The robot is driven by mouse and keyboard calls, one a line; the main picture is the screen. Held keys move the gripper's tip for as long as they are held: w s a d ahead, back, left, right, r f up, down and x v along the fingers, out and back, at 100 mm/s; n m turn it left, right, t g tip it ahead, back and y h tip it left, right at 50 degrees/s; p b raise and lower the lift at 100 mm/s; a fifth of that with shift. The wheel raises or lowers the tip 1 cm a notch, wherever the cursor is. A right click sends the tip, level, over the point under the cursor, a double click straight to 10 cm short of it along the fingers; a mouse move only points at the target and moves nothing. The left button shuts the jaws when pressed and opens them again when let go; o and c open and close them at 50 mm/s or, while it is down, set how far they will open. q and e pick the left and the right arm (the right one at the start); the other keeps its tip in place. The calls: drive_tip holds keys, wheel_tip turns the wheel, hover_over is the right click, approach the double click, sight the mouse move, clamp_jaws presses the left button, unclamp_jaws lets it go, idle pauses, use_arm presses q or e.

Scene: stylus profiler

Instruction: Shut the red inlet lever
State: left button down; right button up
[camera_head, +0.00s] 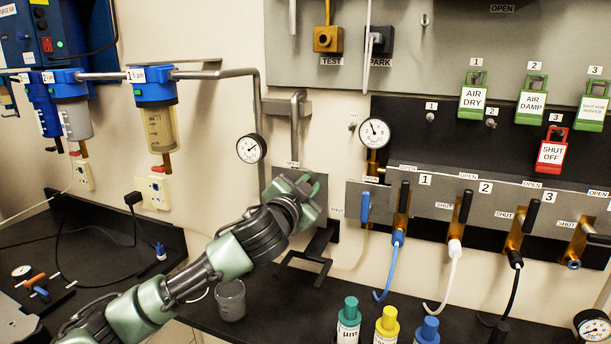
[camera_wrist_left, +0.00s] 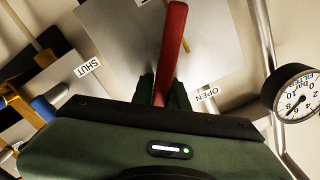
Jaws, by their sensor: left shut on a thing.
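The red inlet lever (camera_wrist_left: 172,45) shows in the left wrist view as a red bar running up from between my left fingers, in front of a grey plate. The OPEN label (camera_wrist_left: 207,93) is just right of the fingers; the SHUT label (camera_wrist_left: 87,68) is farther off to the left. My left gripper (camera_wrist_left: 162,92) is shut on the lever. In the head view my left gripper (camera_head: 299,187) is at the grey plate below the pipe and hides the lever. My right gripper is in neither view.
A pressure gauge (camera_head: 251,149) sits close left of the gripper. A blue-handled valve (camera_head: 365,207) and a row of black-handled valves (camera_head: 404,198) lie to the right. A clear cup (camera_head: 230,300) stands on the bench below my arm; capped bottles (camera_head: 387,325) stand right of it.

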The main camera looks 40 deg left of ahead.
use_arm(q)
drive_tip(key=shift+w+d+f+m+p, duration=0.1)
drive_tip(key=shift+d+f+m+p, duration=0.3)
drive_tip(key=shift+f+m, duration=1)
drive_tip(key=shift+w+d+f+m+p, duration=0.2)
drive_tip(key=shift+d+f+m, duration=0.35)
drive_tip(key=shift+m, duration=1.5)
drive_tip(key=shift+w+d+f+m+p, duration=0.1)
drive_tip(key=shift+d+f+m+p, duration=0.3)
drive_tip(key=shift+f+m, duration=1)
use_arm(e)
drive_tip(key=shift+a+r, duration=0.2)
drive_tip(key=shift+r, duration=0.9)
use_arm(q)
drive_tip(key=shift+r+m, duration=0.3)
drive_tip(key=shift+m, duration=0.15)
drive_tip(key=c, duration=1.5)
unclamp_jaws()
drive_tip(key=shift+o, duration=0.5)
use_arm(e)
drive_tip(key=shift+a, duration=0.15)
